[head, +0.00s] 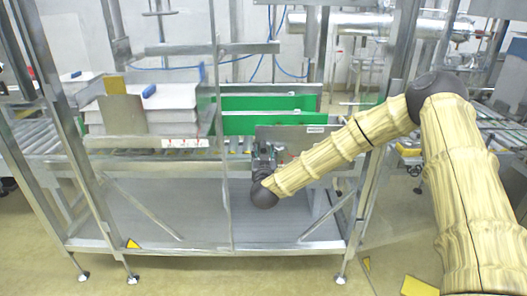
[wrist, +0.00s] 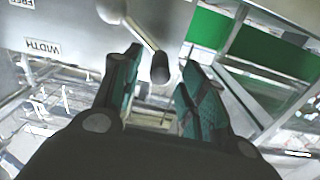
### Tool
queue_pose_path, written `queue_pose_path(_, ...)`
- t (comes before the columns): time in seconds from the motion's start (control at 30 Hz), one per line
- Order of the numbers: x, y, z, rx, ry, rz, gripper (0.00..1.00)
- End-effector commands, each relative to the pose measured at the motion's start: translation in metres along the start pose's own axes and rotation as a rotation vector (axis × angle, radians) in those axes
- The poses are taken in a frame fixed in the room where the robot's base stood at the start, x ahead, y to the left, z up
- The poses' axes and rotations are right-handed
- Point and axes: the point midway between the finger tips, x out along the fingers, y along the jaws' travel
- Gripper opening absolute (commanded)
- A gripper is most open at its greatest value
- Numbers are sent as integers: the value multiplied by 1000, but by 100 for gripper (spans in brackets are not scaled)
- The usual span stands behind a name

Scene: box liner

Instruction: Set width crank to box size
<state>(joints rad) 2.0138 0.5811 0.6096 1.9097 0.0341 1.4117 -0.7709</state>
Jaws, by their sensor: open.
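The width crank (wrist: 143,32) shows in the wrist view, a metal arm with a round hub at the top and a dark handle knob (wrist: 160,68) at its lower end. A WIDTH label (wrist: 42,47) is on the metal panel left of it. My gripper (wrist: 158,70) is open, with one teal-padded finger on each side of the knob in the picture. I cannot tell whether the knob is within the finger depth. In the head view my gripper (head: 264,155) is at the machine's front panel, and the crank cannot be made out there.
Green guide walls (head: 250,124) run along the conveyor behind the panel (head: 291,138). A stack of white boxes or liners (head: 150,108) stands to the left. Metal frame posts (head: 222,130) stand close left of my gripper. A lower shelf (head: 190,210) is bare.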

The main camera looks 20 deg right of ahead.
Motion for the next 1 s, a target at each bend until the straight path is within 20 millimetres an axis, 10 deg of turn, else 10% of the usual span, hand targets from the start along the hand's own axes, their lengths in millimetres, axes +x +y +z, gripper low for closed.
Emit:
queue_pose_path(0.6,28,0,0,0,-1,0,42)
queue_pose_path(0.87,28,0,1,0,-1,0,0)
queue_pose_path(1.0,28,0,1,0,-2,0,0)
